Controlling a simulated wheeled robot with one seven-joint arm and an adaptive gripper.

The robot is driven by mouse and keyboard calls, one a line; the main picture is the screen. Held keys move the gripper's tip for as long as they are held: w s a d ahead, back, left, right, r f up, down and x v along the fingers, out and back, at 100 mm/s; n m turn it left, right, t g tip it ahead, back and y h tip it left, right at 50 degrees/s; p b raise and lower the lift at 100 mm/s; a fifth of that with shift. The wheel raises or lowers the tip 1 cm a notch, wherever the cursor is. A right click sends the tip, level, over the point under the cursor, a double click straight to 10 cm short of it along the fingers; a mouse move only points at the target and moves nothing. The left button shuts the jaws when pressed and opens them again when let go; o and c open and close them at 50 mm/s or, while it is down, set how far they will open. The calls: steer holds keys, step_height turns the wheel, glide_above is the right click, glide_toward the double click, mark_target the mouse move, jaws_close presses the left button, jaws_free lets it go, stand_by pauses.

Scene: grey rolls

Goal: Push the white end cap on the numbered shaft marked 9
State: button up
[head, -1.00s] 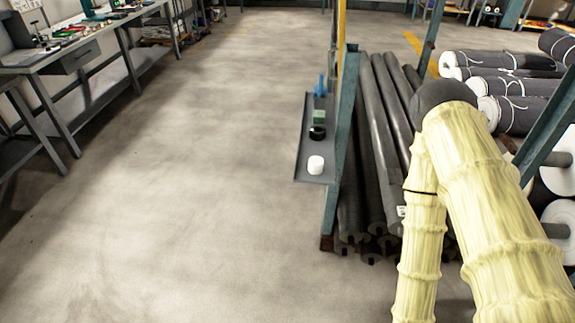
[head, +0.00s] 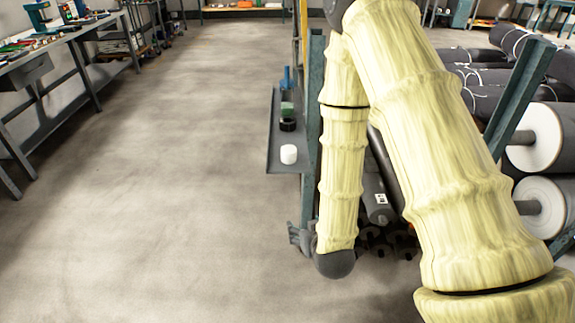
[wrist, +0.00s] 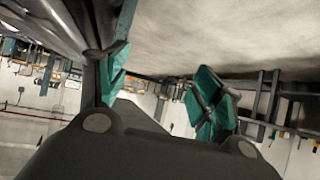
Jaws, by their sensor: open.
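My gripper (head: 300,238) shows small and dark at the end of my folded arm, low beside the foot of the shelf post. In the wrist view its teal finger pads (wrist: 165,90) are spread apart with nothing between them. Two large white round end faces, an upper one (head: 536,137) and a lower one (head: 541,207), stand at the right, each with a grey shaft poking out. No number 9 is legible, so I cannot tell which is meant. My gripper is well to their left, apart from them, with my arm between.
A narrow grey shelf (head: 277,160) holds a small white cylinder (head: 288,154), a black ring (head: 287,125) and a blue item (head: 286,78). Dark tubes with a label (head: 381,198) lie behind my arm. A teal post (head: 518,97) stands at right. Left floor is clear.

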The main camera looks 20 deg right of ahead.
mark_target(290, 155)
steer(key=w+r+t+b, duration=0.1)
steer(key=w+r+t, duration=0.1)
steer(key=w+r, duration=0.2)
steer(key=w+r+t+b, duration=0.1)
steer(key=w+r+t, duration=0.1)
steer(key=w+r, duration=0.2)
steer(key=w+r+t+h+b, duration=0.1)
steer(key=w+r+t, duration=0.1)
steer(key=w+r, duration=0.3)
steer(key=shift+w+d+r+b, duration=0.1)
steer(key=shift+d+r+b, duration=0.25)
steer(key=shift+r, duration=0.35)
steer(key=w, duration=0.4)
steer(key=shift+w+a, duration=0.1)
steer(key=shift+a, duration=0.05)
steer(key=shift+w, duration=0.6)
steer(key=shift+c, duration=0.2)
steer(key=c, duration=0.9)
